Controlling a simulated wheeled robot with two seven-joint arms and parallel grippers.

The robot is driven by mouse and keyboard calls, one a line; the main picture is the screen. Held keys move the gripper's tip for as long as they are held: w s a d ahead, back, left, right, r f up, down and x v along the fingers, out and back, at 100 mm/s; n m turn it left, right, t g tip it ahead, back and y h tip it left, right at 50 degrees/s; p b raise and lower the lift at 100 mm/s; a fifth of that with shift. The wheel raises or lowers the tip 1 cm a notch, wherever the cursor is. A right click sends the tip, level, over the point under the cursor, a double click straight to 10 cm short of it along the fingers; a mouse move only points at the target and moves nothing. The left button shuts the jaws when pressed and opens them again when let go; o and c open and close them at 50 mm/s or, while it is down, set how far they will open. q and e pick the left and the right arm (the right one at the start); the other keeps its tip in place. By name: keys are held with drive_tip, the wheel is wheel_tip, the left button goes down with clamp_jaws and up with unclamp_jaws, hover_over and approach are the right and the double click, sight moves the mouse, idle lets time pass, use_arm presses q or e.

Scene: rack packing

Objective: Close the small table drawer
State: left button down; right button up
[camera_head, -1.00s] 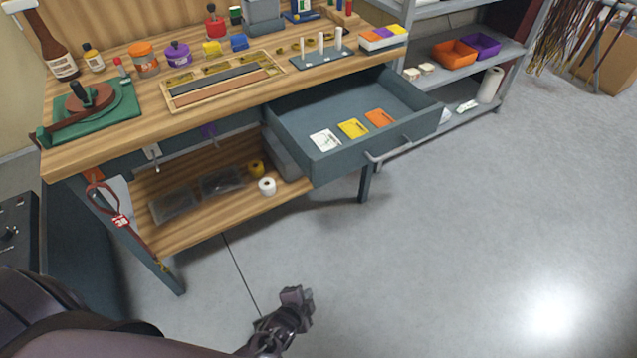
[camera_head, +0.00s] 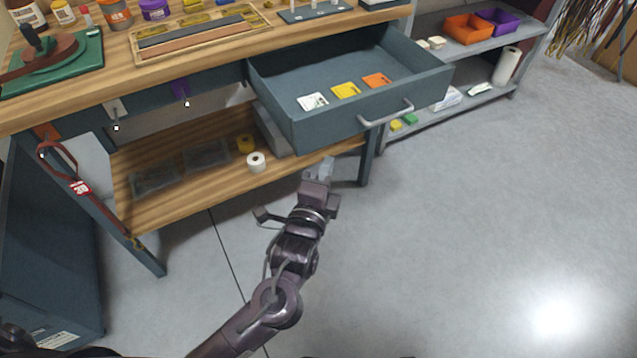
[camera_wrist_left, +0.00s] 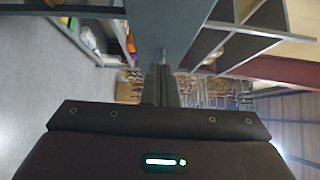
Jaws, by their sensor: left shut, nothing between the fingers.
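The small table drawer (camera_head: 335,125) is pulled out from under the wooden workbench (camera_head: 100,82) in the head view. It is blue-grey, with a grey bar handle (camera_head: 386,114) on its front. White, yellow and orange cards lie inside it. My left gripper (camera_head: 319,168) is shut and empty, just below the drawer's near side. Its fingers (camera_wrist_left: 160,84) show in the left wrist view, with a blue-grey panel beyond them. I cannot tell whether they touch the drawer. My right gripper is not in view.
A grey shelf unit with orange (camera_head: 468,29) and purple (camera_head: 497,20) bins stands behind and right of the drawer. The bench's lower shelf (camera_head: 215,187) holds tape rolls and clear trays. A red strap (camera_head: 62,165) hangs at the bench's left. The floor in front and right is clear.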

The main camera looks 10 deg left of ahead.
sight(327, 131)
use_arm(q)
drive_tip(key=shift+w+a, duration=0.3)
drive_tip(key=shift+w, duration=0.85)
drive_tip(key=shift+w+a, duration=0.3)
drive_tip(key=shift+w, duration=0.8)
drive_tip(key=shift+w+a, duration=0.3)
drive_tip(key=shift+w, duration=0.85)
